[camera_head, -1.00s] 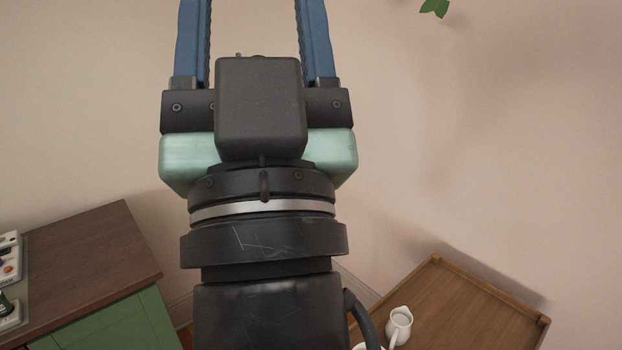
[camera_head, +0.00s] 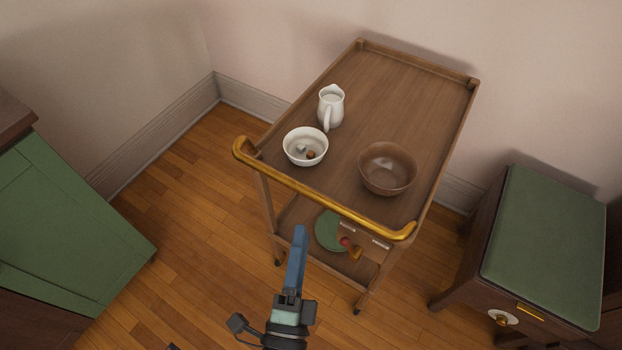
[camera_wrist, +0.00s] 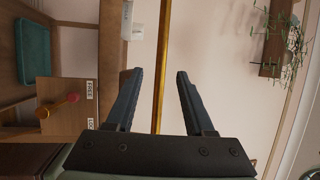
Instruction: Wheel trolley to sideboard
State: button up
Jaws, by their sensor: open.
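The wooden trolley (camera_head: 415,105) stands near the wall corner, with a brass push handle (camera_head: 320,194) along its near side. My gripper (camera_head: 299,230) is in front of the handle, low in the head view. In the wrist view my gripper (camera_wrist: 158,72) is open and empty. The brass handle (camera_wrist: 164,50) runs through the gap between the fingers in the picture; I cannot tell how deep it sits. A panel (camera_wrist: 75,122) below the handle is marked FREE and LO, the rest hidden. Its red-knobbed lever (camera_wrist: 71,98) leans toward FREE.
The trolley's top carries a white jug (camera_head: 331,108), a white bowl (camera_head: 305,160) and a brown bowl (camera_head: 388,182). A green plate (camera_head: 328,231) lies below. Floor between cabinet and trolley is clear.

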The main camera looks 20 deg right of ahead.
jog(key=x, duration=1.2)
jog(key=shift+w, duration=0.15)
jog(key=shift+r, duration=0.1)
grip_shut()
dwell(0.8)
